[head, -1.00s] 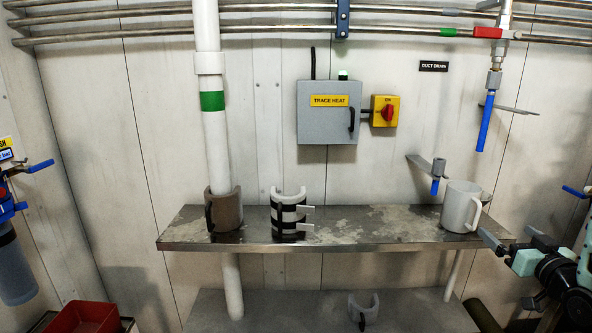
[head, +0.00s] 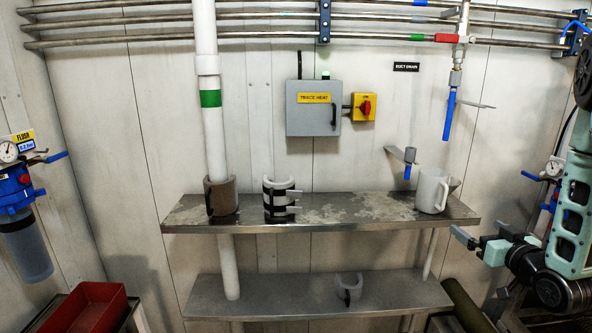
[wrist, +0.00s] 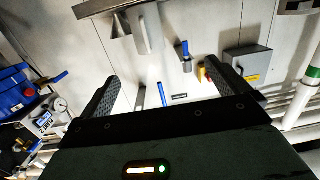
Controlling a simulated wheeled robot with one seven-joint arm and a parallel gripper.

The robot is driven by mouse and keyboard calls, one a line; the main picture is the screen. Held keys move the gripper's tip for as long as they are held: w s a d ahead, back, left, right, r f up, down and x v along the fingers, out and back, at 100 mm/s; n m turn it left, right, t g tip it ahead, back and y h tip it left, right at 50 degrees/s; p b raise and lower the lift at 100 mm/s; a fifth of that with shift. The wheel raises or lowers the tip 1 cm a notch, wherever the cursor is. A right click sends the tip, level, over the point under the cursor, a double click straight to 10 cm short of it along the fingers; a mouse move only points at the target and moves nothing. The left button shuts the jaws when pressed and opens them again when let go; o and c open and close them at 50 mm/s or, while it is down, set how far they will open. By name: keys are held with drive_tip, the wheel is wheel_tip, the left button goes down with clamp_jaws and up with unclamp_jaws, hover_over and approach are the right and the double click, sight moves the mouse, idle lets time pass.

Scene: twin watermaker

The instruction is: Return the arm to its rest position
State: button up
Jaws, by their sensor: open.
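My gripper (head: 480,241) is at the right of the head view, its fingers pointing left, just off the right end of the steel shelf. It is open and empty. In the wrist view its two dark fingers (wrist: 168,88) stand wide apart with nothing between them. My arm is folded at the right edge of the head view, with a pale green link rising above the gripper.
A white mug (head: 431,191) stands on the upper shelf's (head: 330,226) right end, near my gripper. A brown cuff (head: 220,196) and a striped cuff (head: 278,199) stand further left. A grey cuff (head: 348,288) is on the lower shelf (head: 270,295). A red bin (head: 88,308) is lower left.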

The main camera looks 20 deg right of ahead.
drive_tip(key=w+a+n+g+y, duration=0.2)
drive_tip(key=w+a+g+y, duration=0.3)
drive_tip(key=a, duration=0.8)
drive_tip(key=s+a+n+g+p, duration=0.1)
drive_tip(key=a+n+g, duration=0.2)
drive_tip(key=a, duration=1)
drive_tip(key=s+a+r+n+g+p, duration=0.15)
drive_tip(key=s+a+g, duration=0.25)
drive_tip(key=s+a, duration=0.7)
drive_tip(key=s+a+r+n+g, duration=0.1)
drive_tip(key=s+a+g, duration=0.1)
drive_tip(key=s, duration=0.5)
drive_tip(key=s+a+r+n+g+h, duration=0.1)
drive_tip(key=s+a+r+n+g, duration=0.1)
drive_tip(key=s+a, duration=0.2)
drive_tip(key=s, duration=0.3)
drive_tip(key=shift+g, duration=0.3)
